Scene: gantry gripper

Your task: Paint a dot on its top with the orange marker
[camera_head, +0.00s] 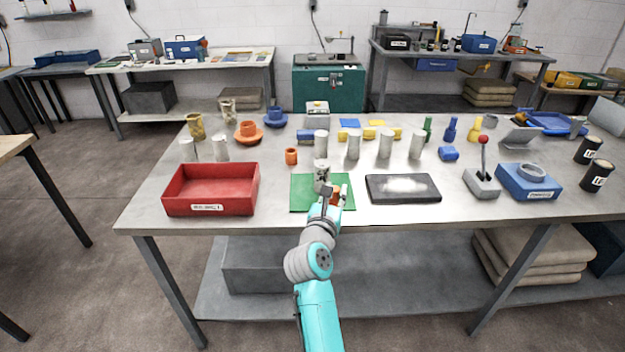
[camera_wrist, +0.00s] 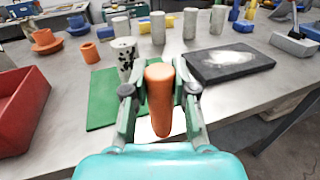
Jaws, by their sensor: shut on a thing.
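My gripper (camera_wrist: 160,98) is shut on the orange marker (camera_wrist: 160,80), a thick rounded orange-brown cylinder held between the two fingers. In the head view my gripper (camera_head: 331,203) is over the green mat (camera_head: 301,198) near the table's front edge. A white cylinder with black spots (camera_wrist: 124,50) stands upright at the back of the green mat, just beyond and left of the marker. The spotted cylinder (camera_head: 321,178) is partly covered by my gripper in the head view. The marker appears apart from it in the wrist view.
A red tray (camera_head: 211,190) stands left of the mat, and a dark slab (camera_head: 403,188) with a white patch lies right. A small orange cup (camera_head: 291,156) and several plain white cylinders (camera_head: 353,145) stand behind. A red-knobbed lever box (camera_head: 482,180) is further right.

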